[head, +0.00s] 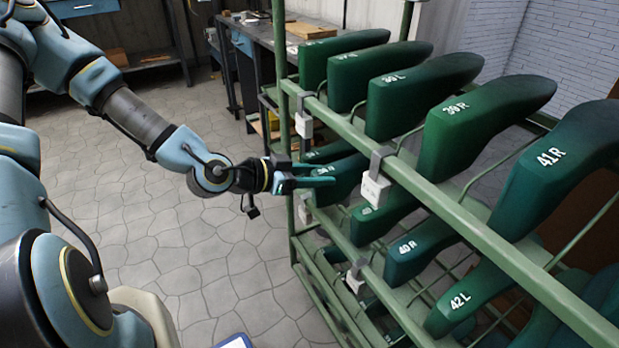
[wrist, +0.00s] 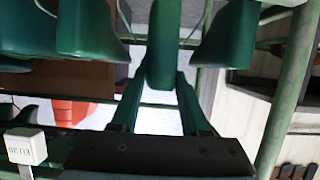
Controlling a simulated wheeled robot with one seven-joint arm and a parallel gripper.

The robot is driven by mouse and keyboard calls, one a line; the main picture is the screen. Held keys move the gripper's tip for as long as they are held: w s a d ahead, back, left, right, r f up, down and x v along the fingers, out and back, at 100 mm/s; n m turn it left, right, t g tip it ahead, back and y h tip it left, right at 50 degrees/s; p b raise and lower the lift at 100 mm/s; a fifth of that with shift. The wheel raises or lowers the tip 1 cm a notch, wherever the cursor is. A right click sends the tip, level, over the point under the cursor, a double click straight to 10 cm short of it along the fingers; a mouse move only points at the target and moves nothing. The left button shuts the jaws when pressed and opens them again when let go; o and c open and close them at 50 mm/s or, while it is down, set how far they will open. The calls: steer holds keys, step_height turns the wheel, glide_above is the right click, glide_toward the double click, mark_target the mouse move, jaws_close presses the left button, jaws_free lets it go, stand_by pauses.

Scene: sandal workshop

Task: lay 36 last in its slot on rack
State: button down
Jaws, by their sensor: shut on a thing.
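My gripper (head: 328,176) reaches the rack's middle tier from the left, at the far end. It is shut on a dark green last (wrist: 165,50), which points away from me between the two fingers in the wrist view. In the head view the last (head: 348,172) is partly hidden by the fingers and rack, and its number is too small to read surely. The green metal rack (head: 450,208) holds lasts in tilted rows. I cannot tell whether the held last touches its slot.
White tags (head: 375,188) hang on the rails. A rack post stands close beside my gripper. A workbench (head: 262,32) stands behind; the left floor is clear.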

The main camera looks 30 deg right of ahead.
steer(key=shift+s+d, duration=0.1)
steer(key=shift+d, duration=1.35)
steer(key=shift+d+f+b, duration=0.1)
steer(key=shift+f+b, duration=1)
steer(key=shift+f, duration=0.15)
steer(key=shift+f, duration=0.3)
steer(key=shift+c, duration=1.6)
jaws_free()
steer(key=p+v, duration=0.3)
steer(key=v, duration=0.7)
steer(key=shift+a+r+p, duration=0.15)
steer(key=shift+a+p, duration=0.25)
